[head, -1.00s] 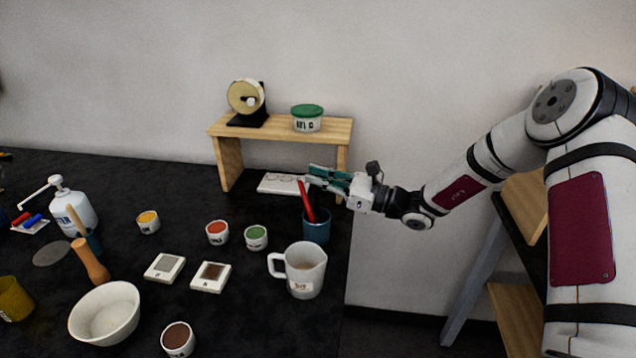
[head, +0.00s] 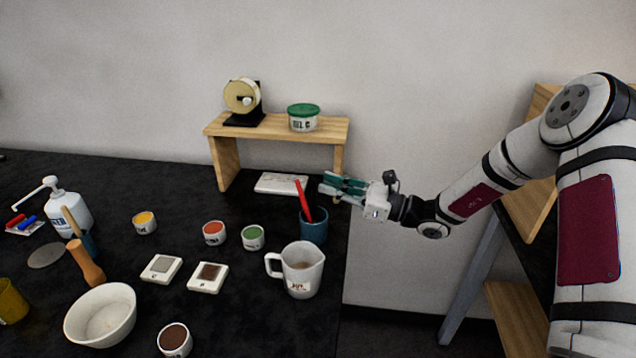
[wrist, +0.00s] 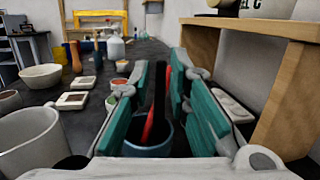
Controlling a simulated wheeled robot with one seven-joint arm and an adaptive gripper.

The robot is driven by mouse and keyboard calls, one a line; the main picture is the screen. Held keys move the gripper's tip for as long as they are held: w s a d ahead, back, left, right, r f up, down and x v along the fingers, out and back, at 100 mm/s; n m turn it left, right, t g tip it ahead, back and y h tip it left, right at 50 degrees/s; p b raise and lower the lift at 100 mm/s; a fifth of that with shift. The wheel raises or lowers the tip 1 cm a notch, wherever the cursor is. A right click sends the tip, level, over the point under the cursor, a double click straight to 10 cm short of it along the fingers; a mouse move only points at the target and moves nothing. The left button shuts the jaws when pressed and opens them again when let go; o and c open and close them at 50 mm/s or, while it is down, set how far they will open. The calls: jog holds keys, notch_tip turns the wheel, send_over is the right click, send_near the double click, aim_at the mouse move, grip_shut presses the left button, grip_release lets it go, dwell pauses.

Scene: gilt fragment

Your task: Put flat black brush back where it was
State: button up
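A blue cup (head: 314,233) stands near the right edge of the black table, with a red-handled brush (head: 304,203) leaning in it. In the wrist view, a dark upright handle, seemingly the flat black brush (wrist: 159,88), stands beside the red one in the cup (wrist: 150,149). The black handle is hard to make out against the dark table in the head view. My gripper (head: 332,189), with teal finger pads, is just right of and above the cup. Its fingers are apart, with a gap between them, and it appears to hold nothing.
A wooden shelf (head: 226,163) carries a tape dispenser (head: 241,97) and a green-lidded tub (head: 303,120) behind the cup. A white jug (head: 301,270) stands close in front. Small paint pots and a bowl (head: 101,314) lie left. Free space is right of the table edge.

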jog(key=v, duration=0.8)
jog(key=s+a+r+n+g+h, duration=0.2)
jog(key=s+n+g+h, duration=0.15)
jog(key=s, duration=0.25)
jog(key=s+a+r+n+g+h, duration=0.2)
jog(key=s+r+n+g, duration=0.1)
jog(key=s+n, duration=0.25)
jog(key=s+a+r+n+g+h, duration=0.2)
jog(key=s+n+g+h, duration=0.15)
jog(key=s, duration=0.35)
jog(key=s+d+r+n+t+h, duration=0.3)
jog(key=s+d, duration=0.3)
jog(key=s, duration=0.2)
jog(key=s+d+r+n+t+h, duration=0.3)
jog(key=s+d+n+h, duration=0.3)
jog(key=s, duration=0.2)
jog(key=shift+d+t, duration=0.25)
jog(key=shift+t, duration=0.05)
jog(key=shift+s+n, duration=0.1)
jog(key=shift+n, duration=0.15)
